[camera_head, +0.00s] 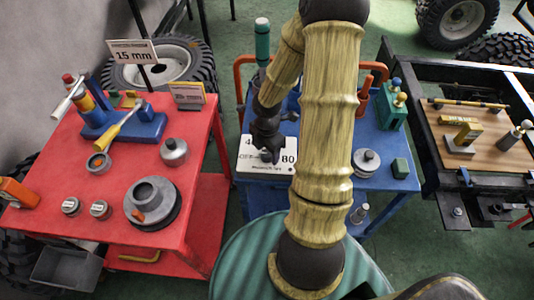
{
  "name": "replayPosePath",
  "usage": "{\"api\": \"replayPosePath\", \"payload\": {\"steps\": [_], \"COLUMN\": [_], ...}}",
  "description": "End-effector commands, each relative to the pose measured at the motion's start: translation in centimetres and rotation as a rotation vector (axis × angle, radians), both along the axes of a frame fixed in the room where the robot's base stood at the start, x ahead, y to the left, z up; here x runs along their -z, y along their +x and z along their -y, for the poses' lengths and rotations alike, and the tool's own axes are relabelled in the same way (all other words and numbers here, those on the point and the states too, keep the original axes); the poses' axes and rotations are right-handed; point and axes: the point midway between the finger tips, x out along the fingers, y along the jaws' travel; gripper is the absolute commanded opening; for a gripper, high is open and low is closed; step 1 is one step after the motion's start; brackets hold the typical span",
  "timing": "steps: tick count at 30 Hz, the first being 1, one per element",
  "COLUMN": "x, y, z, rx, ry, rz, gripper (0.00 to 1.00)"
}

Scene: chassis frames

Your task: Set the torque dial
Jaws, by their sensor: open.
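A white dial plate (255,163) lies at the front left of the blue cart. I can read "OFF" at its left and "80" at its right; a "4" shows at its upper left, with the rest covered. Small print below is too small to read. My gripper (271,154) is over the middle of the plate, pointing down, with its jaws open. It hides the dial's knob and pointer, so I cannot tell the setting or whether the fingers touch the knob. My yellow and black arm covers the middle of the blue cart.
A red cart (125,190) with several tools and a "15 mm" sign (133,52) stands left. A black chassis frame (450,195) stands right.

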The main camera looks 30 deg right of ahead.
Motion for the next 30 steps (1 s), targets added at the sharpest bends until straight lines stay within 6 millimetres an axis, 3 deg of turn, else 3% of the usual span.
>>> {"api": "replayPosePath", "payload": {"steps": [10, 17, 30], "x": [0.4, 0.39, 0.33], "y": [0.0, 0.01, 0.03], "z": [0.03, 0.03, -0.02], "rx": [0.001, 0.001, 0.061], "ry": [0.0, 0.0, -0.001], "rz": [0.0, 0.0, 0.0], "gripper": [0.56, 0.14, 0.14]}}
